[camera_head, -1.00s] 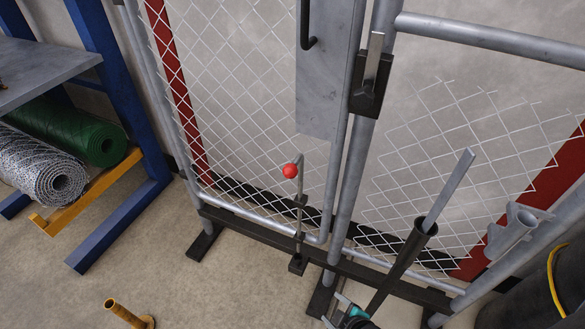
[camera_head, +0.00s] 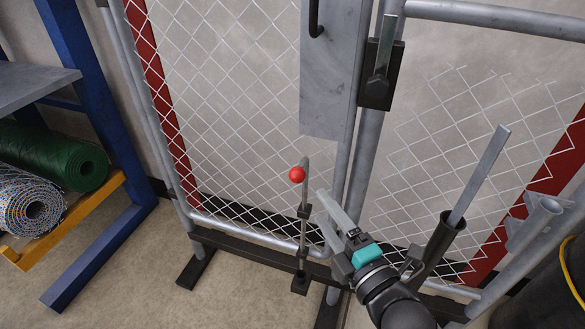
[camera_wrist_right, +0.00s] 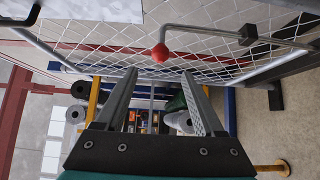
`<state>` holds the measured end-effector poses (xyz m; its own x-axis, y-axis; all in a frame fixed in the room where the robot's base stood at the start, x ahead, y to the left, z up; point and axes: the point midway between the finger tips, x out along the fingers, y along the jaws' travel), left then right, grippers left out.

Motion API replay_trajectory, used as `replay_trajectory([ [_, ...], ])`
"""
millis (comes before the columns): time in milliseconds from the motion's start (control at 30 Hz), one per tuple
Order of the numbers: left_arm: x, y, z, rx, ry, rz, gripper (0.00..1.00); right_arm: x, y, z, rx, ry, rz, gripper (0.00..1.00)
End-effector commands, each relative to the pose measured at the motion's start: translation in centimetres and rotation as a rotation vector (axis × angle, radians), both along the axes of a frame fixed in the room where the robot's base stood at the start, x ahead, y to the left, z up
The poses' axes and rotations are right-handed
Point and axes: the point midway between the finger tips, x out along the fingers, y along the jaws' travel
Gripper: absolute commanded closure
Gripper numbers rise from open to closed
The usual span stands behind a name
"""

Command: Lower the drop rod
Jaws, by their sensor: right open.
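The drop rod (camera_head: 304,215) is a thin grey upright rod on the gate's lower frame, with a bent top ending in a red ball knob (camera_head: 297,174). Its lower end is at a small dark block (camera_head: 300,283) near the floor. My right gripper (camera_head: 321,204) is open and empty, just right of the rod and slightly below the knob. In the right wrist view the knob (camera_wrist_right: 160,53) shows beyond the tips of the open fingers (camera_wrist_right: 158,75), apart from them. My left gripper is out of view.
A grey plate with a dark handle (camera_head: 315,20) is above the rod. A latch (camera_head: 380,75) is on the post. A dark tube holding a flat bar (camera_head: 480,175) stands to the right of my arm. A rack with mesh rolls (camera_head: 75,160) is at left.

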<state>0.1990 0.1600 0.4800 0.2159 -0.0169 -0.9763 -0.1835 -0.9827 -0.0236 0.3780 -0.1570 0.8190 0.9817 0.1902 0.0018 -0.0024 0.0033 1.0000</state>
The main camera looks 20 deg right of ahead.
Motion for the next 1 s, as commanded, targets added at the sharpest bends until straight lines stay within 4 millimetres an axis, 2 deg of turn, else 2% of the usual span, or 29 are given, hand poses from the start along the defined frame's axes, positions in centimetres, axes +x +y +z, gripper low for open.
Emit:
replay_trajectory([
  [367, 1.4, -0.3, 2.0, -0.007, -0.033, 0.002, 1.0, 4.7, 0.9, -0.1, 0.001, -0.002, 0.001, 0.3],
  [1000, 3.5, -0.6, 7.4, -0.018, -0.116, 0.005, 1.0, 13.0, 2.5, -0.2, 0.004, 0.001, 0.0, 0.3],
])
